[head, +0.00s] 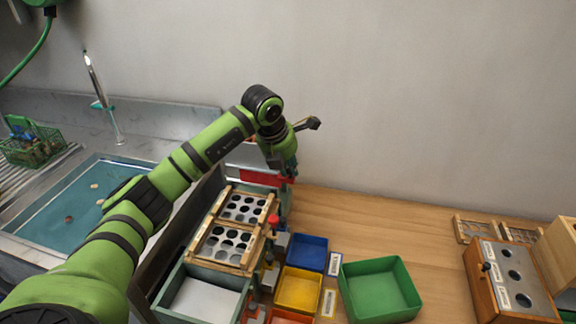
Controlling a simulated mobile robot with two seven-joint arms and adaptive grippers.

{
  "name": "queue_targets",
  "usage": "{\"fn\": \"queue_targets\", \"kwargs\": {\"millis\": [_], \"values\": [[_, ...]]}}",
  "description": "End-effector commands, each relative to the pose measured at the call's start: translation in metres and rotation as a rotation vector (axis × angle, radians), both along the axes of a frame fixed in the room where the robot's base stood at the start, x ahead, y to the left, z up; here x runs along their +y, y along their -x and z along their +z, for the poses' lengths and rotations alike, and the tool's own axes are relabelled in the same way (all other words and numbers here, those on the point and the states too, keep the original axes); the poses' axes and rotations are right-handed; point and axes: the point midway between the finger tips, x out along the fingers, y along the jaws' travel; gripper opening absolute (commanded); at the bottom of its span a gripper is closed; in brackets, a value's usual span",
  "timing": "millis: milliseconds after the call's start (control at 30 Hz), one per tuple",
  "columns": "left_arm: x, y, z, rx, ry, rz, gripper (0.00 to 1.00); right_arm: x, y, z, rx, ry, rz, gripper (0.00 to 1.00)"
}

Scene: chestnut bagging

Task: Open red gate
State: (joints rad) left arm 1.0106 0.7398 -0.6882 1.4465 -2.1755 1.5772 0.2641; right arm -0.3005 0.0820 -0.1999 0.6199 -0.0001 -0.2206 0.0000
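The red gate (258,176) is a flat red panel at the far end of the sorting frame, beside the wall. Part of it is hidden behind my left arm and gripper. My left gripper (291,176) points down at the right end of the red panel and looks close to or touching it. Its fingers are small and dark here, so I cannot tell whether they are open or shut, or whether they hold the panel. My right gripper is not in view.
Wooden frames with round holes (243,208) stand in front of the gate. Blue (309,240), yellow (299,308) and green (345,300) trays lie to the right. A wooden box with holes (474,288) is far right. A sink is left.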

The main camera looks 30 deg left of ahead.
Motion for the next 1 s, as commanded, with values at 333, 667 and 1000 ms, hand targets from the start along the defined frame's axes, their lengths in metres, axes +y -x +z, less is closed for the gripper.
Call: {"fn": "queue_targets", "kwargs": {"millis": [333,667,1000], "values": [[-0.014,-0.004,0.000,-0.001,0.001,-0.004,0.00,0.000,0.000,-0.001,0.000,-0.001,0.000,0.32],[-0.048,-0.013,0.000,-0.001,0.000,0.001,0.00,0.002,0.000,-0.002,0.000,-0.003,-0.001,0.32],[-0.048,-0.013,0.000,-0.001,-0.001,0.000,0.44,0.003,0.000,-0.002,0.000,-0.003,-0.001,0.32]]}}
